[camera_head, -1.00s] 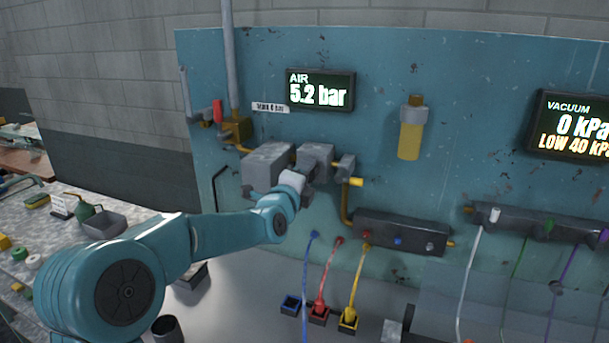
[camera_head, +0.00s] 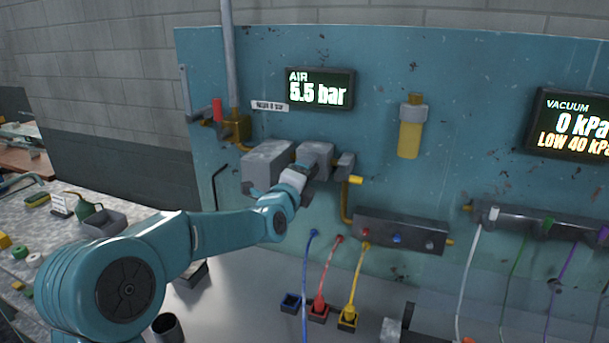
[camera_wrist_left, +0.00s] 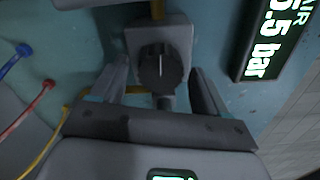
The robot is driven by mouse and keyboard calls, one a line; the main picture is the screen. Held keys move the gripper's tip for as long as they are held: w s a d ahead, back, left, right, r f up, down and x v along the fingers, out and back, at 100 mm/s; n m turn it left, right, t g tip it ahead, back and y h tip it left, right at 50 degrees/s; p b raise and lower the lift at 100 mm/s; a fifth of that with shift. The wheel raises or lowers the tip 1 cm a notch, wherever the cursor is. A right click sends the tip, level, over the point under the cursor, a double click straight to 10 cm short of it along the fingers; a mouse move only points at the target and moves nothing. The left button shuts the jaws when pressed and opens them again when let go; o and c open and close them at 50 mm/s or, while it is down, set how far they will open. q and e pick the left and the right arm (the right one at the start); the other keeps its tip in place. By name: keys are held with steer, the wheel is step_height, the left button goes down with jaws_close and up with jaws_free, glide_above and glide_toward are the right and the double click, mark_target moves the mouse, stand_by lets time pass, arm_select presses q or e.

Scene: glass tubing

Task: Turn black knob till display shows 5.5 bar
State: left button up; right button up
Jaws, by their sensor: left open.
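The air display (camera_head: 319,89) on the teal panel reads 5.5 bar. It also shows, rotated, at the right of the left wrist view (camera_wrist_left: 268,40). The black knob (camera_wrist_left: 160,68) sits on the front of a grey regulator block (camera_wrist_left: 178,35) in the left wrist view. My left gripper (camera_wrist_left: 160,84) is open, with one finger on each side of the knob and gaps visible between them. In the head view my left gripper (camera_head: 297,178) is in front of the regulator block (camera_head: 315,158) and hides the knob. My right gripper is not in view.
A vacuum display (camera_head: 578,128) reads 0 kPa at the right. A yellow filter (camera_head: 410,135) hangs on the panel. A manifold (camera_head: 400,232) and blue, red and yellow hoses (camera_head: 355,275) are below right of my gripper. A cluttered bench (camera_head: 50,250) is at left.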

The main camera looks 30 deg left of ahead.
arm_select(q)
steer(key=b+v, duration=0.4)
steer(key=v, duration=1.2)
steer(key=shift+s+d, duration=0.15)
